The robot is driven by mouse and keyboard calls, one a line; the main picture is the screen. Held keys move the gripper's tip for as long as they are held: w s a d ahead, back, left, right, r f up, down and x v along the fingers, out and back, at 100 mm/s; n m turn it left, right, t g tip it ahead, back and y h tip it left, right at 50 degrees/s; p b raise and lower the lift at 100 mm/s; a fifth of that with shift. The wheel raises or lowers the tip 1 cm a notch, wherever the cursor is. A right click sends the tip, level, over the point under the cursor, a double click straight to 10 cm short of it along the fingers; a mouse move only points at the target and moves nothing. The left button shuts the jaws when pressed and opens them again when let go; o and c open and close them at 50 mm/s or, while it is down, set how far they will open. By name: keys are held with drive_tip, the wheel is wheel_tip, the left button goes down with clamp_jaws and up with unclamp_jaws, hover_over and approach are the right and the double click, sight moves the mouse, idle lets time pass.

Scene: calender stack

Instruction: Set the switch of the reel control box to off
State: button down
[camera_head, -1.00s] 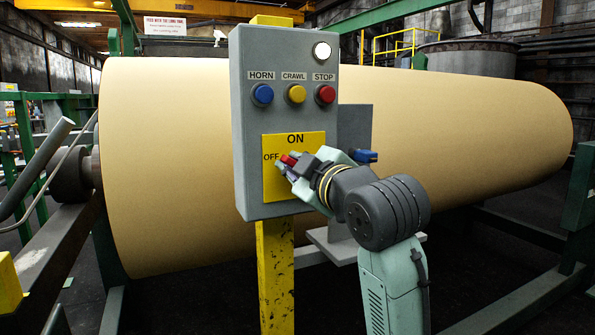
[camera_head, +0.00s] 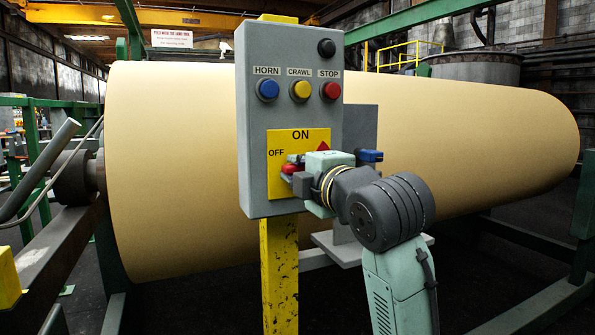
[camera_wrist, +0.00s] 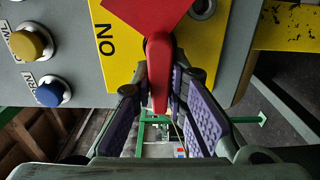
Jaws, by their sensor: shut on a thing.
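The grey reel control box (camera_head: 256,120) stands on a yellow post, with a yellow switch plate (camera_head: 283,138) marked ON at the top and OFF at the left. The red switch handle (camera_head: 290,169) shows at the plate's left, below the OFF mark. In the wrist view the red handle (camera_wrist: 158,75) runs down from its red base, away from the side of the ON mark. My gripper (camera_wrist: 160,90) is shut on the handle, its purple-padded fingers on either side. In the head view my gripper (camera_head: 295,172) hides part of the plate and handle.
Blue, yellow and red buttons (camera_head: 299,89) sit above the plate, under a dark round lamp (camera_head: 326,48). A large tan paper roll (camera_head: 170,170) fills the space behind the box. A blue-ended part (camera_head: 370,156) sticks out right of the box.

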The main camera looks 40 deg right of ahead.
idle(0.5)
drive_tip(key=c, duration=1.6)
unclamp_jaws()
drive_tip(key=shift+o, duration=0.2)
drive_tip(key=v, duration=1.2)
